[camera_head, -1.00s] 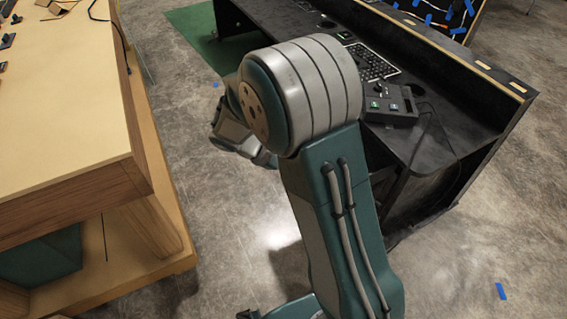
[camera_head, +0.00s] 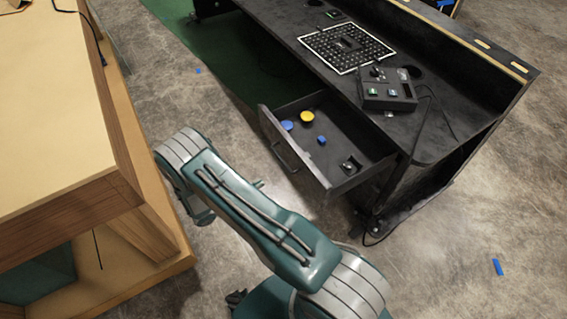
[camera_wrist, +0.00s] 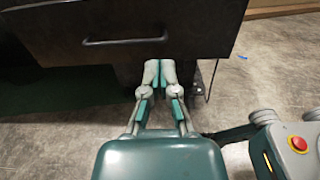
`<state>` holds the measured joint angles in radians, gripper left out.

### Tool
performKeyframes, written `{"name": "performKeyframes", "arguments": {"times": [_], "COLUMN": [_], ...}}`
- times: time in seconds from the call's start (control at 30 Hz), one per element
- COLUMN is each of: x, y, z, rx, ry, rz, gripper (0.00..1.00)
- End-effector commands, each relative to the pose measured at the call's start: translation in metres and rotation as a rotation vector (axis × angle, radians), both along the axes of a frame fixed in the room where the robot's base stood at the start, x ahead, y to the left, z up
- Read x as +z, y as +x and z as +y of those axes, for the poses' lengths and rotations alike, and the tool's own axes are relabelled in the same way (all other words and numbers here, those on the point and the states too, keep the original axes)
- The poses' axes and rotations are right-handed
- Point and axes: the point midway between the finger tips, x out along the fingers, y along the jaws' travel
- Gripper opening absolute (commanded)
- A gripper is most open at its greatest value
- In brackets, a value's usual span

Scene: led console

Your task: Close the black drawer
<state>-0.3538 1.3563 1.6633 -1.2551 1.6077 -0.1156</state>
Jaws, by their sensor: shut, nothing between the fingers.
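The black drawer (camera_head: 325,140) is pulled open from under the black desk (camera_head: 425,140). Inside it lie a yellow round piece (camera_head: 307,117), blue pieces (camera_head: 321,140) and a small dark part (camera_head: 349,166). Its front with a bar handle (camera_head: 283,157) faces my arm. In the wrist view the drawer front (camera_wrist: 190,25) and handle (camera_wrist: 120,41) fill the top. The head view does not show the fingertips clearly.
A button box (camera_head: 388,92) and a dotted black panel (camera_head: 347,48) are on the desktop. A wooden table (camera_head: 60,120) stands close on the left. Bare concrete floor (camera_head: 235,120) lies between table and drawer.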

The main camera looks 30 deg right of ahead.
Motion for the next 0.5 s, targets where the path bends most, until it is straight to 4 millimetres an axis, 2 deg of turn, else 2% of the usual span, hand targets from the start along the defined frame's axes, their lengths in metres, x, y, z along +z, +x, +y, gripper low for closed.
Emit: {"name": "performKeyframes", "arguments": {"times": [0.17,0.5], "x": [0.0,0.0], "y": [0.0,0.002], "z": [-0.018,-0.081], "rx": [-0.003,-0.007], "ry": [-0.002,-0.002], "rz": [0.002,0.001], "gripper": [0.0,0.0]}}
